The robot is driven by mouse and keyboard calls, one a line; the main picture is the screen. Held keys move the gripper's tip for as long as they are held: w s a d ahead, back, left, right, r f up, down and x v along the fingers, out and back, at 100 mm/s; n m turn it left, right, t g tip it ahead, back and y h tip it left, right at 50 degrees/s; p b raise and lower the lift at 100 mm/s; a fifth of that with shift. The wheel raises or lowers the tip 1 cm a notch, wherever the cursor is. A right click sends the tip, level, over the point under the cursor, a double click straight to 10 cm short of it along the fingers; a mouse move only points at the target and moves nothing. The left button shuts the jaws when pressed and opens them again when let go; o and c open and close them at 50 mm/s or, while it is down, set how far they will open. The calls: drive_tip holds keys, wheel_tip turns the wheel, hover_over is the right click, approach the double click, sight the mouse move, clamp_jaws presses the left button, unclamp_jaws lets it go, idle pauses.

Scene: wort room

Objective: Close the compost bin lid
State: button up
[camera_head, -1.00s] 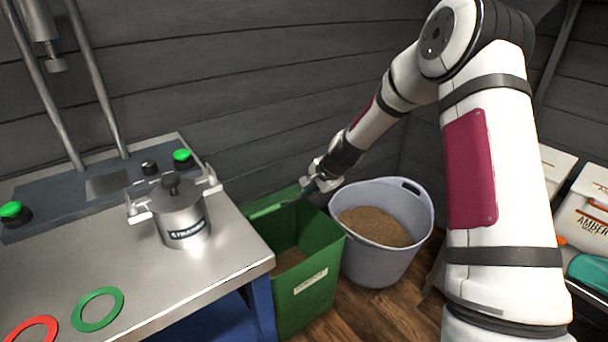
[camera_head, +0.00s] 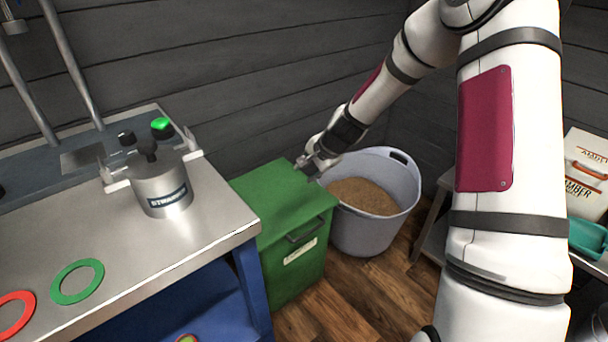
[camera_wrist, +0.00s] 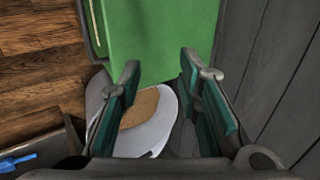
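The green compost bin (camera_head: 292,275) stands on the wooden floor beside the metal bench. Its green lid (camera_head: 280,203) lies flat over the top, with a dark handle at the front edge, and the inside is hidden. The lid also shows in the wrist view (camera_wrist: 165,35). My gripper (camera_head: 308,166) is at the lid's back right corner; I cannot tell whether it touches. In the wrist view my gripper's two teal-padded fingers (camera_wrist: 160,95) are apart with nothing between them.
A grey tub (camera_head: 372,236) of brown grain stands right of the bin, below my gripper. The metal bench (camera_head: 185,255) is close on the bin's left, bearing a steel clamp device (camera_head: 160,185) and rings. A plank wall is behind. Floor is free in front.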

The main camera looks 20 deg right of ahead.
drive_tip(key=v, duration=0.8)
drive_tip(key=shift+s+r, duration=0.15)
drive_tip(key=s+a+r+n+g, duration=0.1)
drive_tip(key=s+a+r+n, duration=0.25)
drive_tip(key=s, duration=0.25)
drive_tip(key=s+a+r+n+g+h, duration=0.1)
drive_tip(key=s+a+r+n, duration=0.1)
drive_tip(key=s+r, duration=0.3)
drive_tip(key=s+a+r+n+g, duration=0.1)
drive_tip(key=s+a+r+n, duration=0.2)
drive_tip(key=s, duration=0.4)
drive_tip(key=s+r+n+g+h, duration=0.1)
drive_tip(key=s+n, duration=0.2)
drive_tip(key=s, duration=0.9)
drive_tip(key=s+r+n+g, duration=0.1)
drive_tip(key=s+r+n, duration=0.15)
drive_tip(key=s, duration=0.95)
wheel_tip(320, 180, up, 17)
drive_tip(key=t+p, duration=0.3)
drive_tip(key=p, duration=1.3)
drive_tip(key=shift+w, duration=0.35)
drive_tip(key=shift+r, duration=0.15)
